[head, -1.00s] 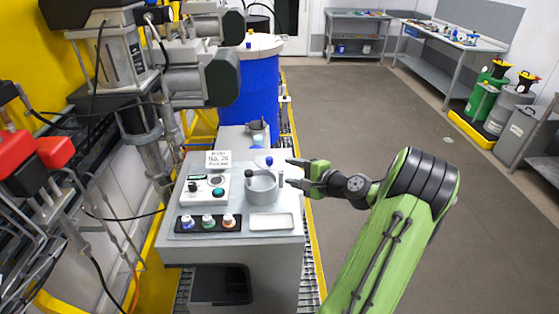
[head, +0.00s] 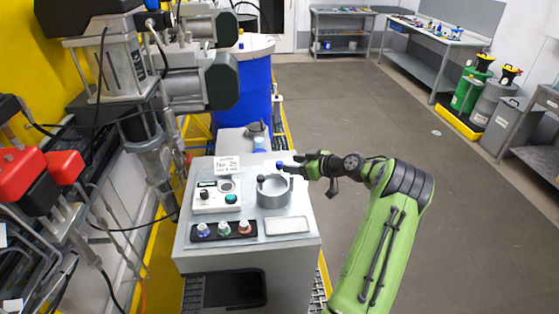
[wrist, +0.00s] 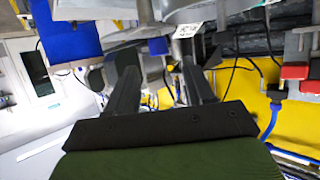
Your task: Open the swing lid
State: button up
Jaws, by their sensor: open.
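A grey round pot (head: 273,193) stands on top of the grey cabinet. A small blue knob (head: 280,166) shows at its back edge; I cannot clearly make out the lid plate it belongs to. My gripper (head: 303,164) is just right of the knob, pointing left, with its fingers apart and empty. In the wrist view my gripper (wrist: 160,78) is open, and the blue knob (wrist: 158,46) shows beyond and between the fingertips. I cannot tell whether a finger touches it.
The cabinet (head: 245,253) also carries a control box (head: 216,197), a strip of several buttons, a white tray (head: 287,226) and a label sign (head: 227,167). A blue drum (head: 247,90) stands behind. Agitator machinery fills the left.

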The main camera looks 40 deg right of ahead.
aim_at(280, 162)
jog(key=p+x, duration=0.1)
jog(key=x, duration=0.6)
jog(key=shift+r, duration=0.1)
jog(key=shift+s, duration=0.1)
jog(key=shift+c, duration=0.4)
grip_shut()
